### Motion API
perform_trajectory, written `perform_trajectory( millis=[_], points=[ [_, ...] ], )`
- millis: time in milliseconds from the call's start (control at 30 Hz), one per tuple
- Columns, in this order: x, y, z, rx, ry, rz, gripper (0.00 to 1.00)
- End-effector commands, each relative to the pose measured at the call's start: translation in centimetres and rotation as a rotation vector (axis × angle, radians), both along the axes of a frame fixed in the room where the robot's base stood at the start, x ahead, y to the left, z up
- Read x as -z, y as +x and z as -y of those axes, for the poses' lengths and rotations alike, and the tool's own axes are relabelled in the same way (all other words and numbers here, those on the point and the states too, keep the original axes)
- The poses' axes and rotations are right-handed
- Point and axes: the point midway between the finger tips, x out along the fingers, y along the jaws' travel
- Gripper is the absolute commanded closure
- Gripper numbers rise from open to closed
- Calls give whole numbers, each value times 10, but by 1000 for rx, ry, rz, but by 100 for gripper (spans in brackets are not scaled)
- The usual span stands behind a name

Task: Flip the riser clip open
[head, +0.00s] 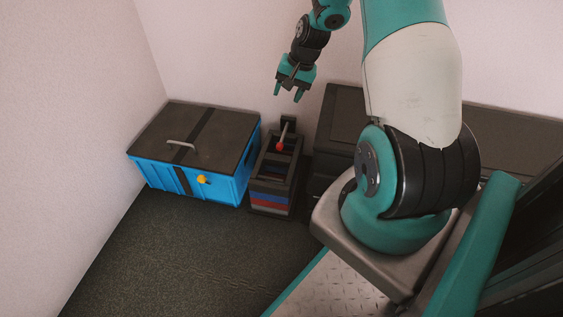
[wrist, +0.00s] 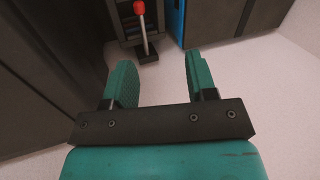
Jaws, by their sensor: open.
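A short lever with a red ball knob (head: 280,146), which I take to be the riser clip, stands on a dark narrow rack (head: 272,187). Its thin pale rod leans from a dark block at the back, with the knob toward the front. The knob (wrist: 139,7) also shows at the top edge of the wrist view, with the rod below it. My gripper (head: 288,95) is open and empty, above and behind the lever, fingers pointing down. In the wrist view its two green fingers (wrist: 158,62) stand wide apart, and the lever is beyond them, untouched.
A blue box (head: 222,183) with a dark lid, a grey handle and an orange knob (head: 202,179) stands close left of the rack. A dark cabinet (head: 341,115) stands close on its right. Red and blue plates show low in the rack. Walls rise behind; floor in front is clear.

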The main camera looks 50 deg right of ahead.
Motion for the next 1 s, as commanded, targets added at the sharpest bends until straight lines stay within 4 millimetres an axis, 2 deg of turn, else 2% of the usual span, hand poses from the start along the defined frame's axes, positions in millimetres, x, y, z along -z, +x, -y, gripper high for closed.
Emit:
perform_trajectory(
  millis=[33, 100, 267, 467, 800, 1000],
  points=[
    [33, -4, 12, 38, 3, -4, 48],
    [50, -7, 25, 77, 5, -9, 48],
    [69, -11, 37, 117, 7, -12, 48],
    [96, -4, 33, 118, 8, -14, 48],
    [172, 16, 20, 118, 6, -14, 48],
    [208, 27, 14, 117, 6, -14, 48]
  ],
)
